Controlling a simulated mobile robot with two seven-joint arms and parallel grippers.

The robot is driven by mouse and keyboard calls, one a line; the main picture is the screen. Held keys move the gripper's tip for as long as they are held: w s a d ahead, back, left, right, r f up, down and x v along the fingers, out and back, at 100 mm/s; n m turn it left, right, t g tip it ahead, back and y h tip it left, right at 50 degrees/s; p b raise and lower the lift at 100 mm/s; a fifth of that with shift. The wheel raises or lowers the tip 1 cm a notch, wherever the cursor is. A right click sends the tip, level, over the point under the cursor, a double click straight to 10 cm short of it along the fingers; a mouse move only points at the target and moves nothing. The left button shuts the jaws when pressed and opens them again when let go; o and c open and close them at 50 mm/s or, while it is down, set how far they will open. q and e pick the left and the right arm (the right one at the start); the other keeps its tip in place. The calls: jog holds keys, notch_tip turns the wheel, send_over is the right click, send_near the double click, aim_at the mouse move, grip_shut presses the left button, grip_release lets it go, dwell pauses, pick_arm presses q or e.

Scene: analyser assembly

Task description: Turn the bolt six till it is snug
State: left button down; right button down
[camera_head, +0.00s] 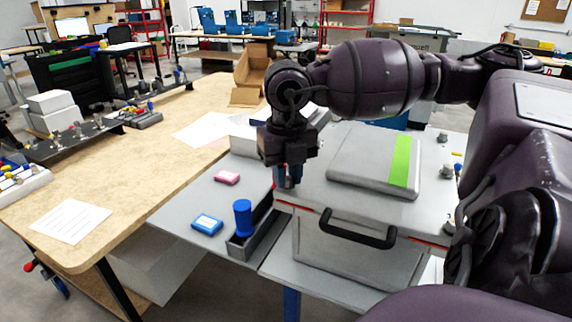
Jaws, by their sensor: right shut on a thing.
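The analyser is a light grey box with a grey lid panel (360,155) that has a green stripe, and a black front handle (345,232). My right gripper (288,180) points down at the analyser's front left corner. It is shut on a blue tool (281,176), mostly hidden by the fingers. Any bolt under it is hidden. Bolt-like grey knobs stand along the analyser's right side, one at the middle (447,169) and one at the back (443,138). I cannot tell which is bolt six. My left gripper is not in view.
A blue cylinder (242,216) stands in a dark grey holder (259,243) left of the analyser. A blue box (207,224) and a pink box (227,177) lie on the grey side table (180,212). A wooden bench (130,170) stands further left.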

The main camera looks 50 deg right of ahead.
jog(key=m, duration=0.3)
jog(key=shift+w+r+m, duration=0.1)
jog(key=shift+m, duration=0.3)
jog(key=m+b, duration=0.1)
jog(key=m, duration=0.3)
jog(key=shift+m, duration=0.3)
jog(key=m, duration=0.5)
jog(key=shift+b, duration=0.3)
jog(key=m, duration=0.4)
jog(key=shift+m+b, duration=0.3)
jog(key=shift+b, duration=0.05)
jog(key=shift+m+b, duration=0.7)
jog(key=shift+m, duration=1.3)
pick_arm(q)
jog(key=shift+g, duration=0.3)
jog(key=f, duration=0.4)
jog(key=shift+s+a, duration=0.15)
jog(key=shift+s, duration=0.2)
pick_arm(e)
jog(key=shift+m, duration=0.6)
pick_arm(q)
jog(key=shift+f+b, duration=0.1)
jog(key=shift+b, duration=0.2)
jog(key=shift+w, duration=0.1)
pick_arm(e)
jog(key=shift+m, duration=0.4)
